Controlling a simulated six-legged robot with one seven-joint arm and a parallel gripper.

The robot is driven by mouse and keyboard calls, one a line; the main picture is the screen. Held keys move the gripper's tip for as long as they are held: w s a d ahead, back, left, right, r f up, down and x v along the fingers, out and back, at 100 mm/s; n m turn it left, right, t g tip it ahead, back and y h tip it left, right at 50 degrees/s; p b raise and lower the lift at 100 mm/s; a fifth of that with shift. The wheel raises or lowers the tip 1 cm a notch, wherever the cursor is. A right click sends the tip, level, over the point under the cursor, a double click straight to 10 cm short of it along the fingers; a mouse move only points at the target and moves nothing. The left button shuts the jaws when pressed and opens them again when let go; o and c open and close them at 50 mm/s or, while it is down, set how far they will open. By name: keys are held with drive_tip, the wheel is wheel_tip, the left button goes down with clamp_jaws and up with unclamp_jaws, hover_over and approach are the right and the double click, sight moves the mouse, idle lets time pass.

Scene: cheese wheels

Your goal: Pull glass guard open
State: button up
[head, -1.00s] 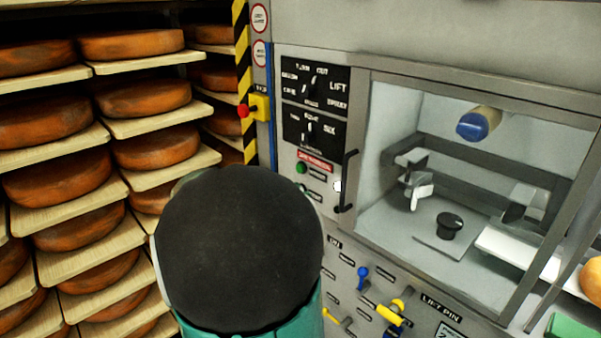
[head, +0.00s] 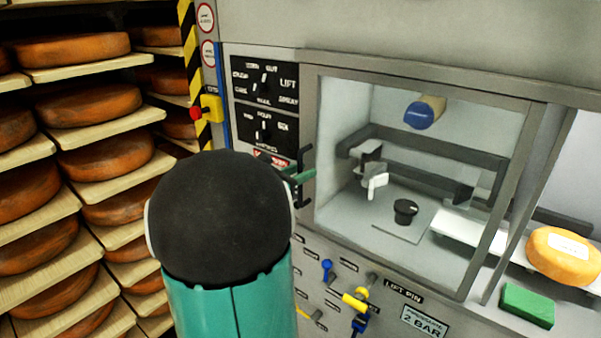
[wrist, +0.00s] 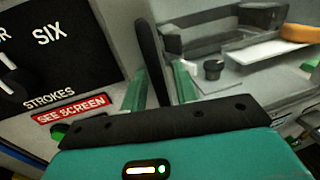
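The glass guard (head: 430,82) is a clear pane in a grey frame on the machine's front, and it appears closed over the compartment. Its black vertical bar handle (head: 308,152) is at the left edge of the guard, partly hidden by my gripper. My gripper (head: 300,176) is at the handle in the head view, mostly behind my own dark wrist. In the wrist view, the handle (wrist: 152,60) stands between the two green fingers of my gripper (wrist: 160,85). The fingers are apart, with a gap visible on either side of the bar.
Shelves of cheese wheels (head: 95,105) stand on the left. A red stop button (head: 196,113) and black dial panels (head: 265,85) are left of the guard. Levers (head: 355,301) project below. A yellow cheese (head: 563,255) and green block (head: 528,305) lie at right.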

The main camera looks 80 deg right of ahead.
clamp_jaws()
idle(0.4)
